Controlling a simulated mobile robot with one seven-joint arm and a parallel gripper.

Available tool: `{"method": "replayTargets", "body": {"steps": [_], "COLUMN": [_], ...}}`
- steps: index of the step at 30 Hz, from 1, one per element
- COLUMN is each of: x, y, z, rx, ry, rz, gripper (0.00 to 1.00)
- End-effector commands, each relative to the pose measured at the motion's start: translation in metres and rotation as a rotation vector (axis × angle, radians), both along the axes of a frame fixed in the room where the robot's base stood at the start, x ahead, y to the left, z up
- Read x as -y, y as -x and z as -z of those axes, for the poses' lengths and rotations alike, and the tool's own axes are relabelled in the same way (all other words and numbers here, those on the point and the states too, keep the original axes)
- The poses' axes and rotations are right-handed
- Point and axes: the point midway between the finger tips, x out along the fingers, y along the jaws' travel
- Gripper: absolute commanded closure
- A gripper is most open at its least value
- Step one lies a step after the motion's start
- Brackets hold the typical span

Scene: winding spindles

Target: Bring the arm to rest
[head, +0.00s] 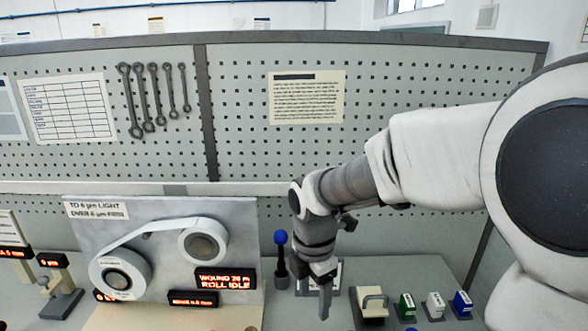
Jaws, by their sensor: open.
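My arm reaches in from the right in the head view. My gripper (324,298) points down in front of the bench, right of the winding panel. Its jaws are seen nearly edge-on, with nothing visible between them. It is beside the lever with a blue ball knob (281,240) and appears apart from it.
A beige handled block (372,303) and green (407,305), white (435,304) and blue (463,303) blocks stand right of my gripper. A pegboard (240,130) is behind.

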Motion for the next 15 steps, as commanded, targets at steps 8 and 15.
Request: {"method": "replayTargets", "body": {"steps": [8,15], "x": [0.046,0.076], "y": [0.035,0.08], "z": [-0.049,-0.086], "rx": [0.202,0.317], "ry": [-0.063,-0.245], "rz": [0.659,1.243], "gripper": [0.31,0.31]}}
